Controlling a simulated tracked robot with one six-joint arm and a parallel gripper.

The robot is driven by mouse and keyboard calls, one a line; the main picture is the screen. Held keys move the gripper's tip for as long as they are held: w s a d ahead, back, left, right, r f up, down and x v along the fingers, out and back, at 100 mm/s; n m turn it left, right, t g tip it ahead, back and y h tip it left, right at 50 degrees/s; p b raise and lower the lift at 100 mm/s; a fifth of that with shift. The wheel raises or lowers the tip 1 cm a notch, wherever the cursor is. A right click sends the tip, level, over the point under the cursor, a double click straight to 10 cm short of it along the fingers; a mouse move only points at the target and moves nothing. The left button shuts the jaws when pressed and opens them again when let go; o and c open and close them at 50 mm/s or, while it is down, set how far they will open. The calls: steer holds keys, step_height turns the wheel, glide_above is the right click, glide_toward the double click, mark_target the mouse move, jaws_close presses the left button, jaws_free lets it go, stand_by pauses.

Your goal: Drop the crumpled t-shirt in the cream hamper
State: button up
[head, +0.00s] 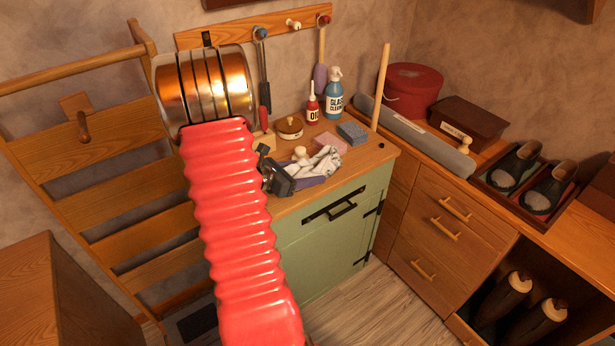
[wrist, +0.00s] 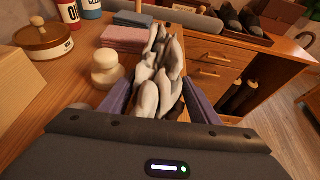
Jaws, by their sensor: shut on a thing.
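The crumpled t-shirt (head: 325,161) is a white and grey bundle over the front part of the wooden top of the green cabinet. My gripper (head: 312,174), with purple fingers, is shut on it. In the wrist view the t-shirt (wrist: 160,82) is squeezed between the two fingers (wrist: 160,103) and sticks out beyond them. I cannot tell whether its underside touches the wooden top. I see no cream hamper in either view.
A grey roll (head: 415,137) lies right. Floor (head: 375,305) is clear in front.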

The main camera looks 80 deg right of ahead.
steer(key=shift+f, duration=0.65)
steer(key=shift+f, duration=0.1)
steer(key=o, duration=0.9)
steer(key=v, duration=1.2)
